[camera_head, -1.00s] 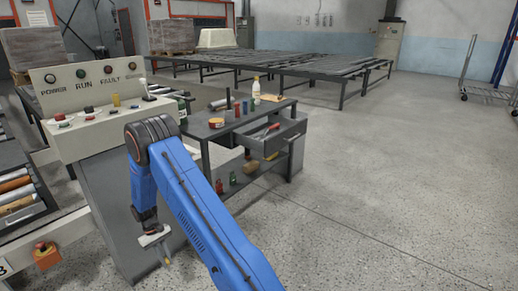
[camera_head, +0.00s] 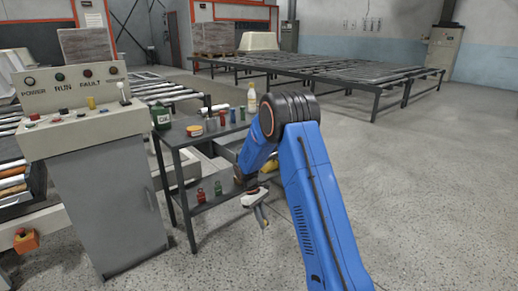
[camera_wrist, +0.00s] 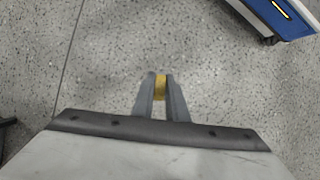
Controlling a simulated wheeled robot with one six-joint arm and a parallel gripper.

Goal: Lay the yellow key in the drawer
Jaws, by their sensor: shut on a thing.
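My gripper (camera_head: 262,216) hangs in front of the grey workbench, pointing down, below my blue arm. In the wrist view my gripper (camera_wrist: 160,92) is shut on a small yellow piece, the yellow key (camera_wrist: 160,87), seen between its fingertips. The key's full shape is hidden by the fingers. The pulled-out drawer (camera_head: 231,147) of the workbench is mostly hidden behind my arm in the head view. My gripper is lower than the drawer and in front of it, apart from it.
A control console (camera_head: 100,160) stands at left. The floor at right is clear.

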